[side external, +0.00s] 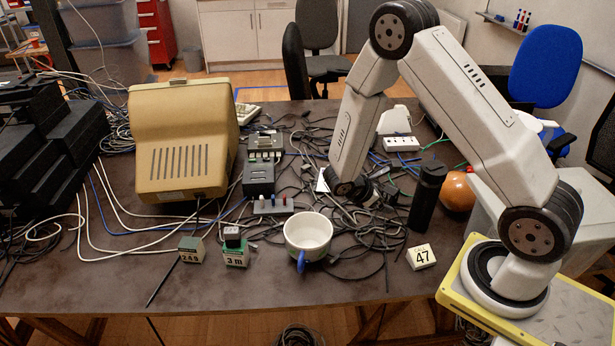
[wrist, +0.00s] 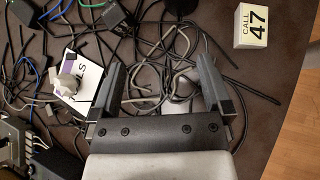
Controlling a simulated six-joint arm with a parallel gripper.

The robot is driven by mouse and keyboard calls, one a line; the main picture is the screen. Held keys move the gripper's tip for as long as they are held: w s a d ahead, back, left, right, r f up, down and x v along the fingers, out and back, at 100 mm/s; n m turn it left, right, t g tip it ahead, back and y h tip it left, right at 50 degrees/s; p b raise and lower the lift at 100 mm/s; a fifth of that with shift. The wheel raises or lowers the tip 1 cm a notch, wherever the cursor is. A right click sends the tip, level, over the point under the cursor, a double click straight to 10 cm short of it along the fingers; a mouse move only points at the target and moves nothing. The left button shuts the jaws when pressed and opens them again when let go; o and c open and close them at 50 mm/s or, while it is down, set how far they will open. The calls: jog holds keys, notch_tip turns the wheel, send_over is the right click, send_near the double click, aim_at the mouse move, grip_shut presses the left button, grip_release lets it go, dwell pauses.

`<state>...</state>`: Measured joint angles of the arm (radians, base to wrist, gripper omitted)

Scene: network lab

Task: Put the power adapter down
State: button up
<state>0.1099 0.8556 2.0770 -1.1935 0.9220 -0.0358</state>
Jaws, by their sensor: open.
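My gripper (side external: 352,190) is low over the cable clutter in the middle of the table. In the wrist view my gripper (wrist: 160,58) has its two dark fingers wide apart. A small black box (wrist: 118,14), which looks like the power adapter, lies beyond the fingertips among the cables. In the side view a dark box (side external: 390,194) sits just right of my gripper; it is probably the same one. Whether it is the adapter is not certain.
A black bottle (side external: 428,196) and orange ball (side external: 457,192) stand to the right. A white "47" block (side external: 421,257) and a mug (side external: 307,237) are near the front. A white card (wrist: 82,85) lies left in the wrist view.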

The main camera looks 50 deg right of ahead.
jog(key=s+a+r+m+t+y, duration=0.3)
jog(key=a+r+m+y, duration=0.6)
jog(key=a, duration=0.7)
notch_tip(320, 180, up, 4)
jog(key=m+t, duration=0.2)
jog(key=shift+a+r+m+t, duration=0.15)
jog(key=shift+a+m+t, duration=0.15)
jog(key=shift+m+t, duration=0.1)
